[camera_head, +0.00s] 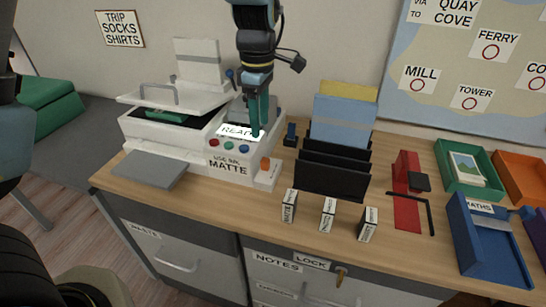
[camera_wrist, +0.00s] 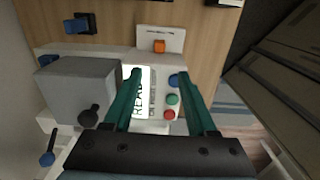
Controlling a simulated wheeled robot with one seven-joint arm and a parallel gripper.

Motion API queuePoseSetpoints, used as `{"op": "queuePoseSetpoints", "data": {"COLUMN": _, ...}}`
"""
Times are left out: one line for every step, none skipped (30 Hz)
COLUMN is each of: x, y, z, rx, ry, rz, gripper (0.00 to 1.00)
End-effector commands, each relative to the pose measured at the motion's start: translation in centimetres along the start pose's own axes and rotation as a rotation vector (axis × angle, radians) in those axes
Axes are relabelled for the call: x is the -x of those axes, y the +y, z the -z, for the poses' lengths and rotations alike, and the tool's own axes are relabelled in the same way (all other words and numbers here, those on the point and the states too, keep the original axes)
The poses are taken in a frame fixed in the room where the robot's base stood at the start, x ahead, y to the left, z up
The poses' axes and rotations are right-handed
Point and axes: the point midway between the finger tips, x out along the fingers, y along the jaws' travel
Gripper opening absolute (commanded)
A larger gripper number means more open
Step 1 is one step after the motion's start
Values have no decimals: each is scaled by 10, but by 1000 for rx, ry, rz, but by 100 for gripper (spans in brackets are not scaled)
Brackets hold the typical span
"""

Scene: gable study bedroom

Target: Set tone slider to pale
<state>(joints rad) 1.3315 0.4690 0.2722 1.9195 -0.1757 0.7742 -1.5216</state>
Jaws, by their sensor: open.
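A white printer (camera_head: 228,162) stands on the desk with its lid raised. On its right side is a small white panel (camera_head: 266,181) with an orange slider knob (camera_head: 265,163); any marks on it are too small to read. In the wrist view the orange knob (camera_wrist: 160,46) sits on the white panel (camera_wrist: 176,36), beyond my fingertips. My gripper (camera_head: 255,130) is above the lit display reading READY (camera_head: 238,132). Its teal fingers are apart and empty in the wrist view (camera_wrist: 158,72), either side of the display, short of the knob.
Red, green and blue buttons (camera_wrist: 172,99) lie beside the right finger. A small dark blue switch (camera_head: 291,130) stands behind the panel. A black file rack (camera_head: 333,180) is to the right, with small labelled boxes (camera_head: 328,214) in front. The desk before the panel is clear.

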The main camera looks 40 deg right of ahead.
Motion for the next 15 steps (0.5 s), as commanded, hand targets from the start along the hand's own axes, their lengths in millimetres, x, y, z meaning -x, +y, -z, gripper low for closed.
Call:
{"op": "queuePoseSetpoints", "data": {"x": -2, "y": 1, "z": -5, "rx": 5, "ry": 1, "rz": 1, "gripper": 57}}
{"op": "queuePoseSetpoints", "data": {"x": -2, "y": 2, "z": -7, "rx": 9, "ry": 2, "rz": 2, "gripper": 57}}
{"op": "queuePoseSetpoints", "data": {"x": -4, "y": 2, "z": -8, "rx": 12, "ry": 2, "rz": 3, "gripper": 57}}
{"op": "queuePoseSetpoints", "data": {"x": -6, "y": 2, "z": -8, "rx": 13, "ry": 1, "rz": 4, "gripper": 57}}
{"op": "queuePoseSetpoints", "data": {"x": -9, "y": 1, "z": -8, "rx": 14, "ry": 1, "rz": 4, "gripper": 57}}
{"op": "queuePoseSetpoints", "data": {"x": -14, "y": 1, "z": -8, "rx": 14, "ry": 1, "rz": 5, "gripper": 57}}
{"op": "queuePoseSetpoints", "data": {"x": -18, "y": 1, "z": -8, "rx": 13, "ry": 2, "rz": 5, "gripper": 57}}
{"op": "queuePoseSetpoints", "data": {"x": -23, "y": 1, "z": -8, "rx": 13, "ry": 2, "rz": 6, "gripper": 57}}
{"op": "queuePoseSetpoints", "data": {"x": -30, "y": 0, "z": -8, "rx": 13, "ry": 2, "rz": 6, "gripper": 57}}
{"op": "queuePoseSetpoints", "data": {"x": -36, "y": 0, "z": -8, "rx": 12, "ry": 2, "rz": 8, "gripper": 57}}
{"op": "queuePoseSetpoints", "data": {"x": -42, "y": 0, "z": -7, "rx": 13, "ry": 2, "rz": 7, "gripper": 57}}
{"op": "queuePoseSetpoints", "data": {"x": -49, "y": 0, "z": -7, "rx": 13, "ry": 2, "rz": 8, "gripper": 57}}
{"op": "queuePoseSetpoints", "data": {"x": -55, "y": 0, "z": -7, "rx": 13, "ry": 2, "rz": 7, "gripper": 57}}
{"op": "queuePoseSetpoints", "data": {"x": -60, "y": 0, "z": -7, "rx": 13, "ry": 2, "rz": 7, "gripper": 57}}
{"op": "queuePoseSetpoints", "data": {"x": -68, "y": 1, "z": -7, "rx": 12, "ry": 2, "rz": 6, "gripper": 57}}
